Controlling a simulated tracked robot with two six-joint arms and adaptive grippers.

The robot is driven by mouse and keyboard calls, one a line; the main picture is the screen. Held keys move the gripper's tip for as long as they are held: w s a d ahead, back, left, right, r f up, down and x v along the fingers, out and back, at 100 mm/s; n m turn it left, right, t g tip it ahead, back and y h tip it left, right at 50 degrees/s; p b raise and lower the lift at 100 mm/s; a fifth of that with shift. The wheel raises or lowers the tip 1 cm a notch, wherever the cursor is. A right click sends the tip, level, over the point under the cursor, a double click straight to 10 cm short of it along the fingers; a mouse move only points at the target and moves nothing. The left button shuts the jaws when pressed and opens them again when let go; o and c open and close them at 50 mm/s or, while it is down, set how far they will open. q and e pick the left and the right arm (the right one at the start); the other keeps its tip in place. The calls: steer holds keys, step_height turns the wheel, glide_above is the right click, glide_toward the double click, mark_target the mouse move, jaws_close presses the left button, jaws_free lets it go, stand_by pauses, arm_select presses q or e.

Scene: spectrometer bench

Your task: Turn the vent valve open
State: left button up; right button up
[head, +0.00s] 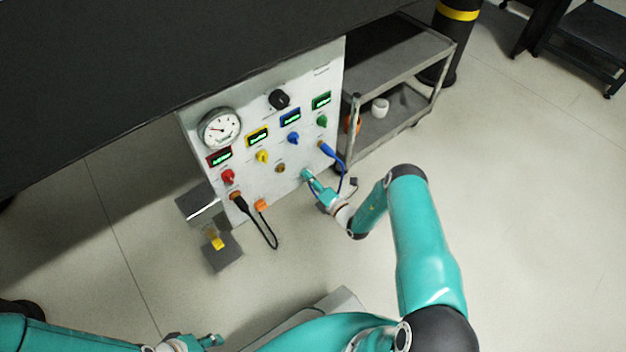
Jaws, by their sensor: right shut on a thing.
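The white instrument panel (295,190) stands upright under the dark bench top. My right gripper (307,176) reaches from the right to the panel's lower right part. It is shut on a small part at the panel face, which its fingers hide; by its place this appears to be the vent valve. Its turn position cannot be seen, and the panel labels are too small to read. My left gripper (212,341) is low at the bottom edge, away from the panel; whether its fingers are apart is unclear.
The panel bears a round gauge (220,128), a black knob (279,99) and several coloured knobs with displays. A blue plug cable (334,156) hangs close to my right gripper; a black cable (268,232) hangs left. A grey cart (390,125) stands at right. Open floor lies in front.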

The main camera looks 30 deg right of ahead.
steer(key=shift+s+d+f+m+b, duration=0.1)
steer(key=shift+m+b, duration=0.55)
steer(key=shift+m, duration=2.05)
steer(key=shift+s+d+f+m+b, duration=0.1)
steer(key=shift+m+b, duration=0.5)
steer(key=shift+m, duration=2.1)
steer(key=o, duration=1)
steer(key=shift+o, duration=0.8)
steer(key=shift+w+a+r, duration=0.1)
